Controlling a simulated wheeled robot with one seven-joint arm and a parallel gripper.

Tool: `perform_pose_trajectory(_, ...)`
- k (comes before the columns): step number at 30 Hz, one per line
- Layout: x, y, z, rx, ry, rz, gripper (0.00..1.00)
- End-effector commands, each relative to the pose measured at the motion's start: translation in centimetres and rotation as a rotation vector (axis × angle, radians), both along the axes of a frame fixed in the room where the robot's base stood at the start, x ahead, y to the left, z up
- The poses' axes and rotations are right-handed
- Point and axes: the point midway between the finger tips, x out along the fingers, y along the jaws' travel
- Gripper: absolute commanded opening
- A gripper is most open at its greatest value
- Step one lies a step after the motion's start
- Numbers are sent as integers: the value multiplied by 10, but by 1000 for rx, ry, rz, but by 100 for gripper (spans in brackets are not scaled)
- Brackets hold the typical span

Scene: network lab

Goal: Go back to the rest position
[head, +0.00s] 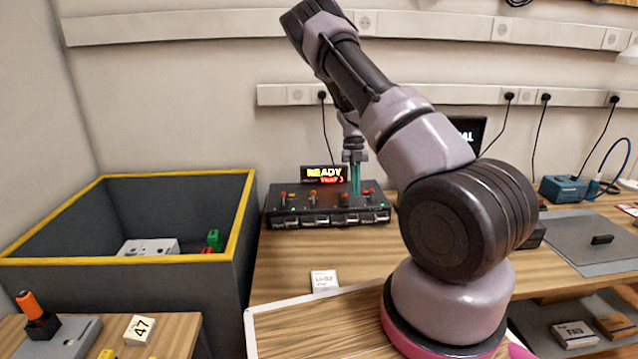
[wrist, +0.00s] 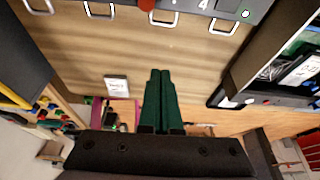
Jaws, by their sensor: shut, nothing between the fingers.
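The fingers point over bare table, below the handles on the device's front edge (wrist: 160,18). In the head view the fingers overlap the box's right part; I cannot tell whether they touch it. My arm reaches up and over from its base at the right.
A lit sign reading READY (head: 324,174) stands behind the box. A dark bin with a yellow rim (head: 180,175) is at the left, holding a white block (head: 148,246). A small white label card (head: 324,281) lies in front of the box. A grey mat (head: 590,240) lies at the right.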

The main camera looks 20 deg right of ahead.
Motion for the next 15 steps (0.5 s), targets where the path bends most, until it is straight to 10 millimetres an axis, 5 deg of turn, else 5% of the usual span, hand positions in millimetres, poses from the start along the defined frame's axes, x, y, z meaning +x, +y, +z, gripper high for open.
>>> perform_pose_trajectory(7,-1,8,28,74,-52,99,0)
perform_pose_trajectory(15,-23,37,129,294,-282,558,0)
